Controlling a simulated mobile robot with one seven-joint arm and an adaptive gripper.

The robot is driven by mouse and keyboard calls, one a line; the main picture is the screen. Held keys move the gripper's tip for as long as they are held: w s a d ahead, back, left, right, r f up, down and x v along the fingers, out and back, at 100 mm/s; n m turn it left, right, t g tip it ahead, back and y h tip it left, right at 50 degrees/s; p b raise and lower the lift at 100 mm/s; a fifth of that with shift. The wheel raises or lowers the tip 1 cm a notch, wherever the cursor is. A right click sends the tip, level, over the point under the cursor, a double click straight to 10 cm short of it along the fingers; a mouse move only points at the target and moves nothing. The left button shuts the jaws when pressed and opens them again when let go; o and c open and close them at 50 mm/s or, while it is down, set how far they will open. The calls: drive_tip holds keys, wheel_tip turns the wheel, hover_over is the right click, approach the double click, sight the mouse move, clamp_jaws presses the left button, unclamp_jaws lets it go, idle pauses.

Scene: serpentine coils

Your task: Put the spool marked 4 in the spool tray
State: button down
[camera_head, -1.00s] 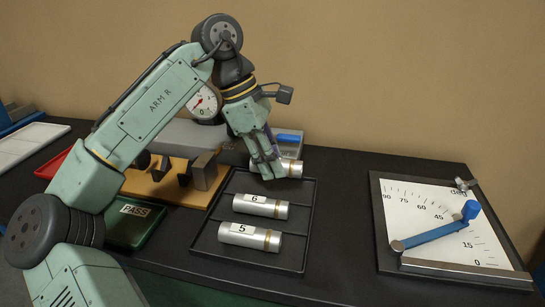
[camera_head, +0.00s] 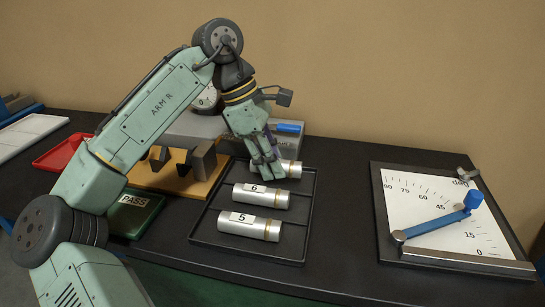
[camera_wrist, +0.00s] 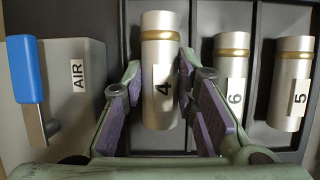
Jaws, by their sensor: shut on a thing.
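The spool marked 4 (camera_wrist: 160,55) is a silver cylinder with a gold band, between the fingers of my gripper (camera_wrist: 157,110) in the wrist view. In the head view my gripper (camera_head: 268,172) is shut on it, and the spool's end (camera_head: 293,169) shows beside the fingers. The spool is at the rear compartment of the black spool tray (camera_head: 303,222). I cannot tell if it touches the tray floor. Fingers hide its label in the head view. The spools marked 6 (camera_head: 262,196) and 5 (camera_head: 249,226) lie in the compartments in front.
A grey block marked AIR with a blue lever (camera_wrist: 27,75) stands close beside the tray. An orange stand (camera_head: 175,181) and a green PASS tray (camera_head: 134,214) are to the left. An angle gauge board (camera_head: 430,200) is at right, with bare table between.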

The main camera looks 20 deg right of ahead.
drive_tip(key=shift+f, duration=0.15)
drive_tip(key=shift+f, duration=0.35)
drive_tip(key=shift+f, duration=0.15)
idle(0.3)
drive_tip(key=c, duration=1.2)
unclamp_jaws()
